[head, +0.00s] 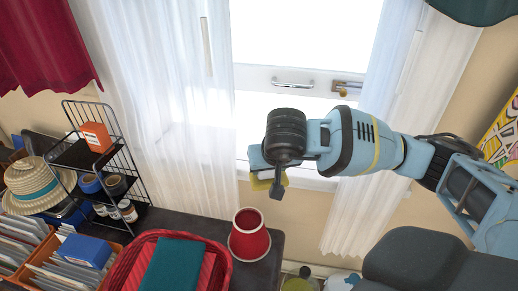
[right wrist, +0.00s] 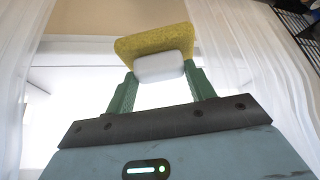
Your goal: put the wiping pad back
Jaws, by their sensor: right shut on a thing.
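The wiping pad is a yellow sponge-like slab (right wrist: 152,40) with a pale grey grip block (right wrist: 159,66) on its near side. In the right wrist view, my right gripper (right wrist: 160,76) has its two green fingers on either side of the grey block and is shut on it. In the head view, the pad's yellow edge (head: 262,185) shows below my dark right wrist, in front of the window. The wrist hides most of the pad and the fingers there. The pad is in the air, touching no surface that I can see. My left gripper is out of view.
A black wire rack (head: 110,165), a straw hat (head: 35,185) and file crates are at left. White curtains (head: 180,100) flank the window.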

